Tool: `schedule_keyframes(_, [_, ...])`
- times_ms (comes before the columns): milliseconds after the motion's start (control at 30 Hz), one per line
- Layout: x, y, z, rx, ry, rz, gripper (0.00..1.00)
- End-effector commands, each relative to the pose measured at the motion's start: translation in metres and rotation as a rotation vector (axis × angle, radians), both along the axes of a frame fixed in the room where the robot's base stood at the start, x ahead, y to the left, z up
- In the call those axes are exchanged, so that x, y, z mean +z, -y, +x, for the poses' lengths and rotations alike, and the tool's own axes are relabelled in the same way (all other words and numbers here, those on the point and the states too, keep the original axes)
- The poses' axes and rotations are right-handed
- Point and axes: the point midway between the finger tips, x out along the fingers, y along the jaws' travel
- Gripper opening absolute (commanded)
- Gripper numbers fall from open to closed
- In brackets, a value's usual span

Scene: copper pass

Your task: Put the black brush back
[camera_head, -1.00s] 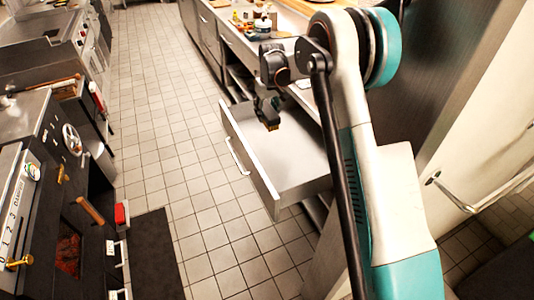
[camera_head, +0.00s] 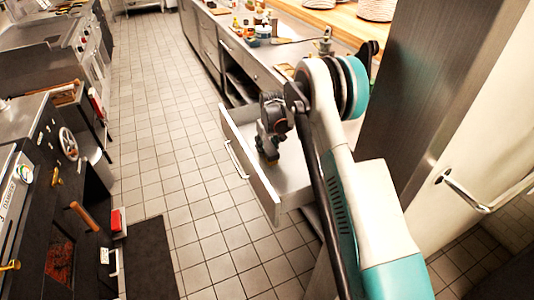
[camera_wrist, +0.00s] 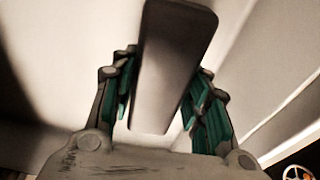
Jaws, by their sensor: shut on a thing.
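My gripper (camera_head: 268,148) hangs over the pulled-out drawer (camera_head: 248,165), low and near its front wall. In the wrist view my gripper (camera_wrist: 165,65) is shut on a dark, flat, oblong block that looks like the black brush (camera_wrist: 172,50). The brush sits between the green-padded fingers, with its long side running away from the wrist. In the head view the brush is too small and too hidden by the gripper to make out clearly. I cannot tell whether it touches the drawer floor. My arm hides the drawer's right part.
The steel counter (camera_head: 285,52) above the drawer carries bottles and jars (camera_head: 262,30). Stacked plates (camera_head: 376,10) stand on a wooden shelf at the back. A tall steel panel (camera_head: 430,90) rises right of my arm. The tiled floor (camera_head: 165,110) on the left is open.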

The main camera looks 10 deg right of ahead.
Motion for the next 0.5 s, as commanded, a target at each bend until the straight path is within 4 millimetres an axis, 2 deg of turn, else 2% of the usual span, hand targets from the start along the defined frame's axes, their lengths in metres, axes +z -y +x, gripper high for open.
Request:
schedule_keyframes(33, [-0.011,0.0,0.0,0.0,0.0,0.0,0.04])
schedule_keyframes(133, [-0.024,0.0,0.0,0.0,0.0,0.0,0.04])
schedule_keyframes(500, [-0.028,0.0,0.0,0.0,0.0,0.0,0.04])
